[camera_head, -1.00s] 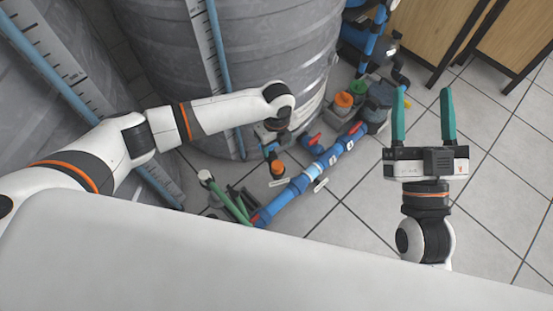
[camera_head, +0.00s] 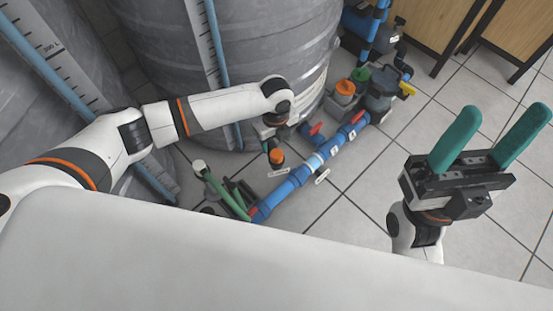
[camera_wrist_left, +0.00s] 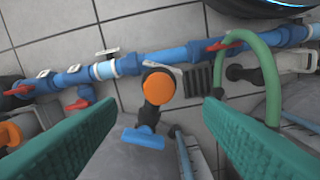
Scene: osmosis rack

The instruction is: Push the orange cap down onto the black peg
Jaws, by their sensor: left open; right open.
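The round orange cap (camera_head: 276,156) shows at the low end of a black fitting beside the blue pipe. In the left wrist view the cap (camera_wrist_left: 159,87) faces me at the end of a black elbow (camera_wrist_left: 149,115). The black peg under the cap is hidden, so I cannot tell how far down the cap sits. My left gripper (camera_head: 273,135) is over this fitting; its fingers are mostly hidden in the head view. My right gripper (camera_head: 504,112) is open and empty at right, over bare floor.
A blue pipe (camera_head: 299,175) with red valve handles runs along the floor past the cap. A green hose (camera_wrist_left: 272,75) loops beside it. A large grey tank (camera_head: 270,60) stands close behind my left arm. An orange-lidded container (camera_head: 345,87) stands farther back. Tiled floor at right is clear.

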